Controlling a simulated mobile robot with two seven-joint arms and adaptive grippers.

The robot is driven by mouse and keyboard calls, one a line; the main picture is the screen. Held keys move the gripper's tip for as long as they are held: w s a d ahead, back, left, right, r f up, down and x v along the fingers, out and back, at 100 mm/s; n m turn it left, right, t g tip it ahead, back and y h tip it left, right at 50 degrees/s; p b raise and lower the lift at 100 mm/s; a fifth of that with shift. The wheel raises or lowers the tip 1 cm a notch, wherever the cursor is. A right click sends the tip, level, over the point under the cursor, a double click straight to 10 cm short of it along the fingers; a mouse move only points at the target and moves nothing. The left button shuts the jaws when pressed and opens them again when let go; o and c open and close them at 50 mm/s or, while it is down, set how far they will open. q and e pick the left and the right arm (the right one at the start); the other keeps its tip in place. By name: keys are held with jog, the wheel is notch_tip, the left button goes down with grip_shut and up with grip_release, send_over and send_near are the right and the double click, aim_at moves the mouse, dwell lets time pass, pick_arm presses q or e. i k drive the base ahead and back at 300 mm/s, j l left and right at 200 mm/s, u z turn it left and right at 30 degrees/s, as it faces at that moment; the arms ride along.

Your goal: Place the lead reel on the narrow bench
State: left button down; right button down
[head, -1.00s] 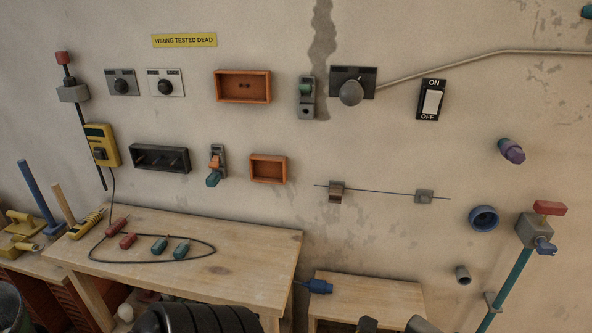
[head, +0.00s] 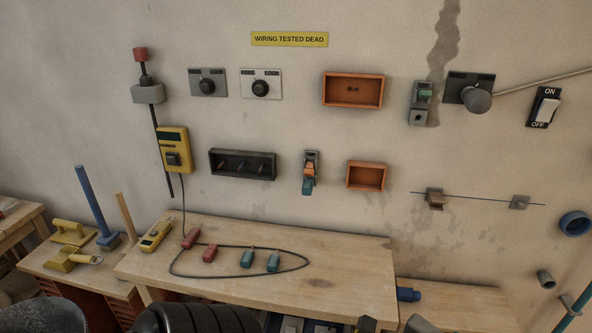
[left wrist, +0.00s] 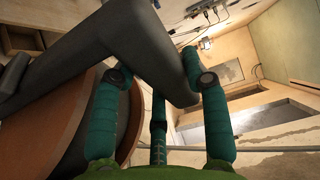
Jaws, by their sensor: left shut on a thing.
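In the left wrist view my left gripper (left wrist: 157,92) has teal padded fingers shut on a thick dark grey bar. The bar belongs to the lead reel (left wrist: 58,123), whose large brown-orange disc fills the lower left of that view. The reel is not clearly seen in the head view. A narrow wooden bench (head: 465,299) stands low at the right in the head view, partly hidden behind the wider workbench. My right gripper cannot be made out in either view.
The wider workbench (head: 345,257) carries a looped black lead with red and teal probes. A side bench (head: 95,276) at left holds yellow tools and a blue-handled tool. A dark bucket (head: 45,315) stands at lower left. Switches and boxes are on the wall.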

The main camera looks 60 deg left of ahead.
aim_at(334, 273)
jog(key=k+j, duration=0.8)
